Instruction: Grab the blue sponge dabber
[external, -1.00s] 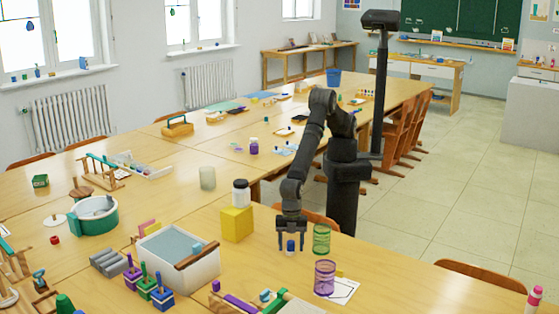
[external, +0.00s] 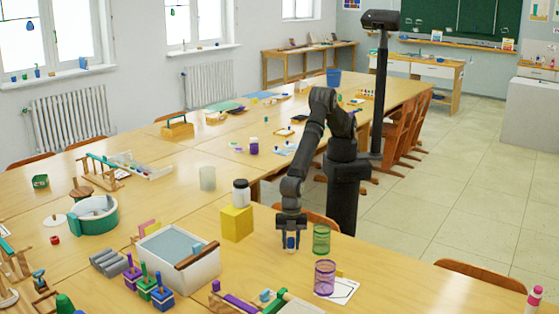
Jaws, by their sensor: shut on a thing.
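The blue sponge dabber (external: 291,242) stands on the wooden table between the fingers of my gripper (external: 291,245). Only part of it shows, a blue middle with a pale patch near its lower end. My gripper points straight down and is shut on the dabber, with one dark finger on each side. The dabber's top is hidden by the gripper. I cannot tell whether its bottom still touches the table.
A green mesh cup (external: 321,239) stands close to the right of my gripper, and a purple mesh cup (external: 325,278) stands nearer the camera. A yellow block (external: 237,224) with a dark-lidded jar (external: 241,193) on it is to the left. A white tub (external: 190,277) is further left.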

